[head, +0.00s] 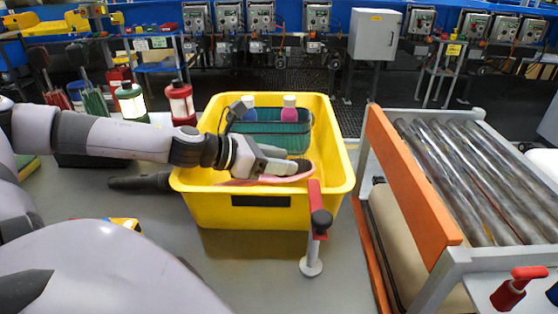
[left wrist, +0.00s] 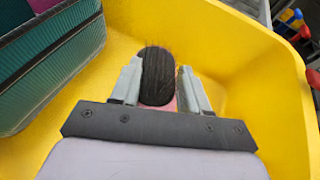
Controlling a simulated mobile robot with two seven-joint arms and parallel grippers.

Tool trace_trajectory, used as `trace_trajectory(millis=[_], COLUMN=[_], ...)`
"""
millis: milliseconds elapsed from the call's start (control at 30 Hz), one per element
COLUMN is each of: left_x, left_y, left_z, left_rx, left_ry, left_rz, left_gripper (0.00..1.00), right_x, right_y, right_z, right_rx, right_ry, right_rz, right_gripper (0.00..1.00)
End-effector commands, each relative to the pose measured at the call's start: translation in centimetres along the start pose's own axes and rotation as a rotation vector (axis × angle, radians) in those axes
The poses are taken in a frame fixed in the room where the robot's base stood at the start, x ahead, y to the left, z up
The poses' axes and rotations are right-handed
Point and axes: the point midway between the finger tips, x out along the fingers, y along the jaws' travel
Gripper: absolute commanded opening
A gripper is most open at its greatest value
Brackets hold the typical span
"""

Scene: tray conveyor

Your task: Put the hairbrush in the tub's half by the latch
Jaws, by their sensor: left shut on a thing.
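The yellow tub (head: 190,204) stands on the grey table. My left gripper (head: 292,168) is over its front part, shut on the hairbrush (left wrist: 157,77). The brush has a black oval head and pink body; the head sticks out between the fingers in the left wrist view, and a pink part (head: 240,183) shows under the gripper in the head view. How high it is above the tub floor is unclear. A red piece with a black knob (head: 320,219), perhaps the latch, stands at the tub's front right. My right gripper is out of view.
A roller conveyor with an orange side rail (head: 408,185) is to the right. The tub's front right interior looks clear.

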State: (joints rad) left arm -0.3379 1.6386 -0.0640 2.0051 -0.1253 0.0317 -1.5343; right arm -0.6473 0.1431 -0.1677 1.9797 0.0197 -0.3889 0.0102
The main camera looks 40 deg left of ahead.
Motion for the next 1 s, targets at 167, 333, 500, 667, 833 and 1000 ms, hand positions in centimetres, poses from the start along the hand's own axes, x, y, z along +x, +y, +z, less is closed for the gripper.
trace_trajectory(millis=[167,333,500,667,833,1000], left_x=[0.3,0.3,0.3,0.3,0.1,-0.5], left_y=[0.0,0.0,-0.1,-0.1,-0.1,-0.1], left_z=[-0.7,-1.0,-1.2,-1.3,-0.8,0.4], left_rx=[0.0,-0.003,-0.007,-0.009,-0.011,-0.011], left_ry=[0.0,0.004,0.008,0.008,0.009,0.006], left_rz=[-0.001,-0.001,-0.002,-0.003,-0.003,-0.002], left_gripper=[0.14,0.14,0.71,0.71,0.71,0.71], right_x=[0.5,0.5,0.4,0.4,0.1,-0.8], right_y=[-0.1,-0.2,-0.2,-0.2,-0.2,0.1], right_z=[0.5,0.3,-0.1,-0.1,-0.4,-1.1], right_rx=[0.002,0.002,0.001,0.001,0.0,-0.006], right_ry=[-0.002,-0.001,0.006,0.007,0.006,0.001], right_rz=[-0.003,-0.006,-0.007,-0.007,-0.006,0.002], right_gripper=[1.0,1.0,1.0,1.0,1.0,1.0])
